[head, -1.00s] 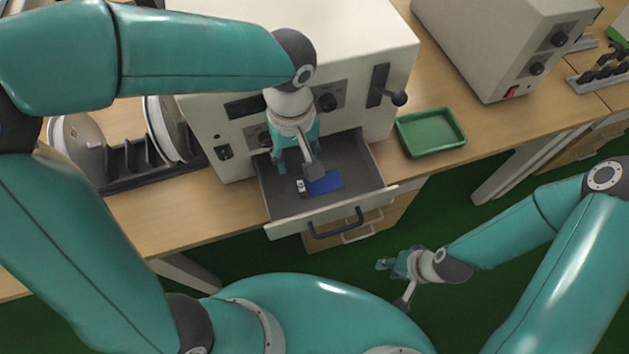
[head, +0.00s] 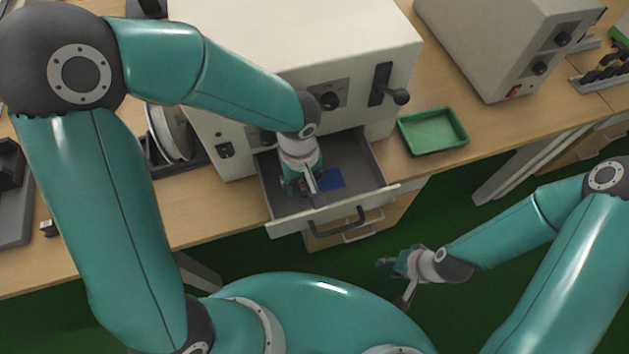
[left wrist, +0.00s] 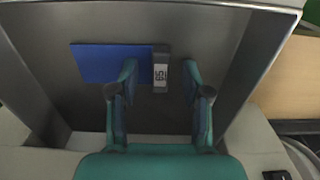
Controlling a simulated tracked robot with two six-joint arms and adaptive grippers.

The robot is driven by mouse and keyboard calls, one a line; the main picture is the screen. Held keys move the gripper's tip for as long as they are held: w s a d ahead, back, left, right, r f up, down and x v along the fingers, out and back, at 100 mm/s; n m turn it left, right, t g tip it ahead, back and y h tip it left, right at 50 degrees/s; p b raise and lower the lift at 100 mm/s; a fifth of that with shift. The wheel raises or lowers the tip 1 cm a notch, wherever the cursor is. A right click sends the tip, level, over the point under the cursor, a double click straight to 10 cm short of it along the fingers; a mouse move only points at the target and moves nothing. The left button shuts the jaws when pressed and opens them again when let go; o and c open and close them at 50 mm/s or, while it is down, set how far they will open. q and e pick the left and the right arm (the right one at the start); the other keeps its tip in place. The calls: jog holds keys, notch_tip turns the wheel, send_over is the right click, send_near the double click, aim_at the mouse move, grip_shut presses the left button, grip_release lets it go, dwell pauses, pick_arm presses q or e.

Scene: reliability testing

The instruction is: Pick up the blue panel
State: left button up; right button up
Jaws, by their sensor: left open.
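The blue panel (head: 332,179) lies flat on the floor of the open grey drawer (head: 360,165). In the left wrist view the blue panel (left wrist: 105,62) has a small grey block with a white label (left wrist: 160,72) at its right end. My left gripper (head: 303,190) is over the drawer and hides part of its contents. In the left wrist view my left gripper (left wrist: 160,85) is open, its fingers to either side of the labelled block, with no clear hold on anything. My right gripper (head: 390,265) hangs low over the green floor, away from the drawer; its jaw state is unclear.
The drawer belongs to a cream test machine (head: 300,45) with a lever on its front. A green tray (head: 433,131) stands on the wooden bench right of it. A second cream machine (head: 505,45) stands further right. A rack with round plates (head: 170,135) is at the left.

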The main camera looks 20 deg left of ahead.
pick_arm(q)
grip_shut()
dwell(0.3)
jog(key=shift+w+r, duration=0.15)
jog(key=shift+r, duration=0.25)
notch_tip(320, 180, up, 19)
jog(key=p, duration=0.1)
jog(key=shift+r, duration=0.15)
jog(key=shift+f+b, duration=6.5)
jog(key=shift+f, duration=2.05)
